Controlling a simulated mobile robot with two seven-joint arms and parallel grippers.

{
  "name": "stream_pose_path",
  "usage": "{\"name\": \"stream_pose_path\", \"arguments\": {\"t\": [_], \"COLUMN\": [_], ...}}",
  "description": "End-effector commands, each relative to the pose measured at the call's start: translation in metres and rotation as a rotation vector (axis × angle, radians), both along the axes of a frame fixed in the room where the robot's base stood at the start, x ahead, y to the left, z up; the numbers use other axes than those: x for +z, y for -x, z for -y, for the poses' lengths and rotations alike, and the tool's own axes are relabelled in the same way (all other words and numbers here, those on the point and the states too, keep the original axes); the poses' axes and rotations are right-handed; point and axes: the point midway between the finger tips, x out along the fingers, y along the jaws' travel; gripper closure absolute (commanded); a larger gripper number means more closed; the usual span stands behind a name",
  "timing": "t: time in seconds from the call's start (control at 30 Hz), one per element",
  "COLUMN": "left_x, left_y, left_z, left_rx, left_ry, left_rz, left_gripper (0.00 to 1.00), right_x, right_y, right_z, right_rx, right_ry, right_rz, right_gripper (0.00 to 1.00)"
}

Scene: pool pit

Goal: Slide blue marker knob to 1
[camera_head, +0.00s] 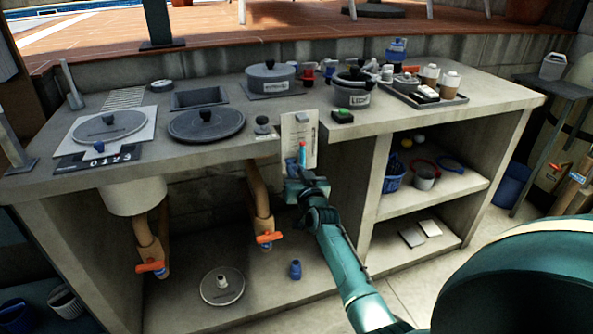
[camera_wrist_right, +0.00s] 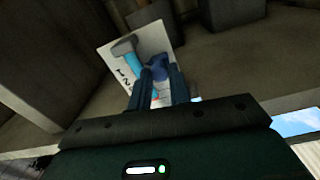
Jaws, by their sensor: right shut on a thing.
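A pale upright plate (camera_head: 313,133) stands at the counter's front edge. In the right wrist view the plate (camera_wrist_right: 114,47) carries dark numerals along one side, with 1 and 2 readable. A blue marker knob (camera_wrist_right: 158,66) sits on it, between my right fingertips. My right gripper (camera_head: 303,167) is at the plate's lower part and shut on this knob; it also shows in the wrist view (camera_wrist_right: 158,78). The knob's exact position against the numerals is unclear. My left gripper is out of view.
Another blue knob (camera_head: 99,148) sits at a dark 0–3 strip (camera_head: 125,154) on the left. Pots and round lids stand on the concrete counter (camera_head: 240,152). Orange-handled pipes (camera_head: 268,237) hang below, left of my arm. A shelf (camera_head: 440,185) holds baskets at right.

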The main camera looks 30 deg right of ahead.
Motion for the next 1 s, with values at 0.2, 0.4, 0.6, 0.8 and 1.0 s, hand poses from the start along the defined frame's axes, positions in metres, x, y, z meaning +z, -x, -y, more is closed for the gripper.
{"name": "stream_pose_path", "arguments": {"t": [0.2, 0.4, 0.6, 0.8, 1.0], "left_x": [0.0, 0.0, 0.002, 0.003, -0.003], "left_y": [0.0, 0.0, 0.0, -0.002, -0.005], "left_z": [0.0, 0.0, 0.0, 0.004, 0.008], "left_rx": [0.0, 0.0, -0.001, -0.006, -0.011], "left_ry": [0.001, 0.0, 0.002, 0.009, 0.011], "left_rz": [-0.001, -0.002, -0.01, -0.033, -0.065], "left_gripper": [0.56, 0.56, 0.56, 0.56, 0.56], "right_x": [0.002, 0.002, 0.002, 0.003, 0.002], "right_y": [0.0, 0.0, 0.011, 0.05, 0.092], "right_z": [0.0, 0.0, -0.004, -0.014, -0.026], "right_rx": [-0.001, 0.0, 0.001, 0.0, -0.001], "right_ry": [0.002, 0.001, 0.0, 0.001, 0.0], "right_rz": [0.004, 0.003, 0.002, 0.0, 0.0], "right_gripper": [0.72, 0.71, 0.71, 0.71, 0.71]}}
